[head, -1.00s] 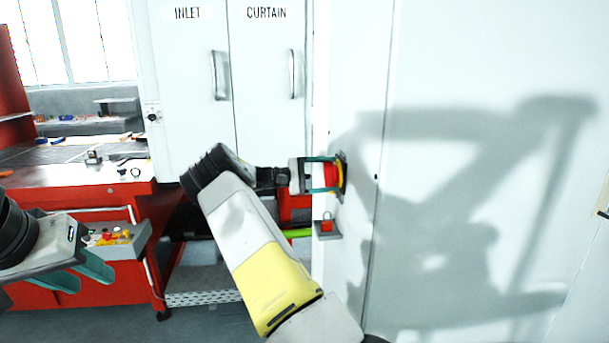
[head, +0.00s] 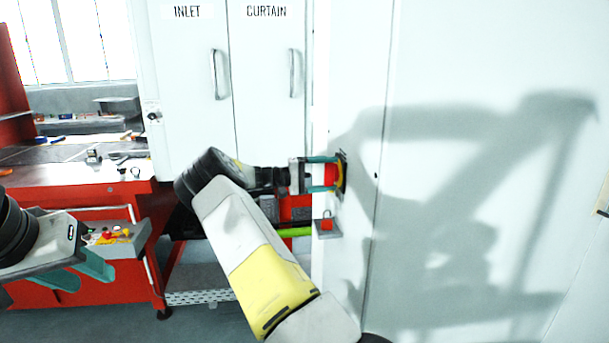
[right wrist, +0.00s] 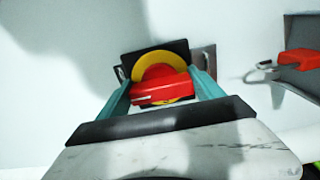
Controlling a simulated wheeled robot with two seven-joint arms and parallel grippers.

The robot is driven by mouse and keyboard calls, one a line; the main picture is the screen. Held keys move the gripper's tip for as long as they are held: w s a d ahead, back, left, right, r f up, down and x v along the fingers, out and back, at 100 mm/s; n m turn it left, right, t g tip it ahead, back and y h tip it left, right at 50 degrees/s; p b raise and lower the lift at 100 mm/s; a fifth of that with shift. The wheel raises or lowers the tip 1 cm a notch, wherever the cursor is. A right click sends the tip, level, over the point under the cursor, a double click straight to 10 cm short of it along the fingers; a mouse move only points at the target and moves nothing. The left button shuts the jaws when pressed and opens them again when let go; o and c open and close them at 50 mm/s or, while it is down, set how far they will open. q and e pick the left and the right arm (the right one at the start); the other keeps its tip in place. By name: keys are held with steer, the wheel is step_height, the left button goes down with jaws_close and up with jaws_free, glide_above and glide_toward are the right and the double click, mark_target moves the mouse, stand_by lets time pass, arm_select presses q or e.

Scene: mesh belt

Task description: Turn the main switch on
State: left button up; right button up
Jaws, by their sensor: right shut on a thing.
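The main switch is a red handle (right wrist: 160,88) on a yellow disc (right wrist: 158,70) with a black backing plate (right wrist: 128,62), fixed to the white cabinet wall. In the head view the red handle (head: 330,174) shows side-on. My right gripper (head: 326,174) is shut on the red handle; in the right wrist view its teal fingers (right wrist: 160,92) stand on either side of it. The handle looks nearly level in the wrist view, slightly tilted. My left gripper (head: 85,272) hangs empty at the lower left, its teal fingers apart.
White doors marked INLET (head: 187,70) and CURTAIN (head: 265,80) are behind. A red workbench (head: 100,174) with tools stands at the left.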

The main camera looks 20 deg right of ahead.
steer(key=shift+f, duration=0.1)
steer(key=o, duration=1.4)
steer(key=shift+c, duration=0.2)
steer(key=shift+w+a, duration=0.1)
steer(key=shift+a, duration=0.05)
steer(key=v, duration=0.7)
steer(key=shift+a, duration=0.3)
